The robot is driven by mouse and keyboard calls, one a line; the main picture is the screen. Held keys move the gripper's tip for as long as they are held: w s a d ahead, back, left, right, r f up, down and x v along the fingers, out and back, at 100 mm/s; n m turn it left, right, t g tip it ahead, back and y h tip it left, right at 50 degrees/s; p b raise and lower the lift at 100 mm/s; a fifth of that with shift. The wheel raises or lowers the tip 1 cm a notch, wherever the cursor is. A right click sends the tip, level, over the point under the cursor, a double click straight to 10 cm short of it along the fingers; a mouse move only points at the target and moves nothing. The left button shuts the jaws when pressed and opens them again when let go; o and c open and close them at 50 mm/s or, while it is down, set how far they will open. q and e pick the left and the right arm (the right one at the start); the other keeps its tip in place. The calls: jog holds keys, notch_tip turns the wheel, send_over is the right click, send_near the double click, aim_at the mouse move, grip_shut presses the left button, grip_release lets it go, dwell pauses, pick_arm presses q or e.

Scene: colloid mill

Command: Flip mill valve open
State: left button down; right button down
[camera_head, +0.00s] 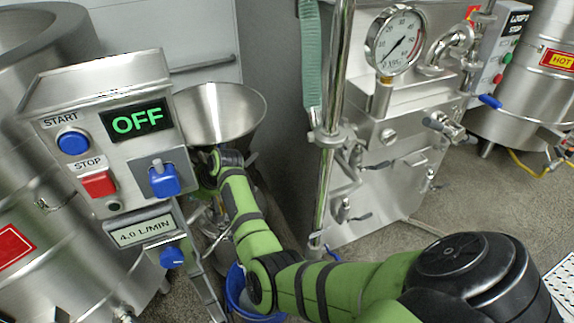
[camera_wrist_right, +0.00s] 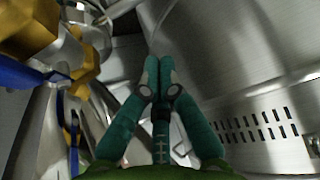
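The mill's steel hopper (camera_head: 222,112) stands beside the control box in the head view. My right arm reaches in below it, and my right gripper (camera_head: 209,170) is beside the mill body, partly hidden by the arm. In the right wrist view the fingers of my right gripper (camera_wrist_right: 159,68) are together at the tips, with nothing seen between them. A brass valve body (camera_wrist_right: 88,62) with a blue lever (camera_wrist_right: 30,74) is to the left of the fingers, apart from them. I cannot make out this valve in the head view. My left gripper is not in view.
The control box (camera_head: 112,92) reads OFF and has blue and red buttons and blue knobs. A blue bucket (camera_head: 236,286) stands on the floor under my arm. A steel machine with a pressure gauge (camera_head: 397,40) is on the right. A slotted steel housing (camera_wrist_right: 262,130) is right of the fingers.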

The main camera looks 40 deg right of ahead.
jog(key=w+r+p+v, duration=0.1)
jog(key=p+v, duration=0.3)
jog(key=v, duration=0.4)
jog(key=s+d+f+m+g+h, duration=0.1)
jog(key=s+f, duration=0.3)
jog(key=s, duration=0.4)
jog(key=s+d+f+m+g+h, duration=0.15)
jog(key=s+f, duration=0.25)
jog(key=s, duration=0.4)
jog(key=s+a, duration=0.3)
jog(key=s, duration=1.5)
jog(key=shift+a+f+g+b, duration=0.2)
jog(key=shift+f+g+b, duration=0.15)
jog(key=shift+f, duration=0.05)
jog(key=shift+s+h, duration=0.1)
jog(key=shift+h, duration=0.15)
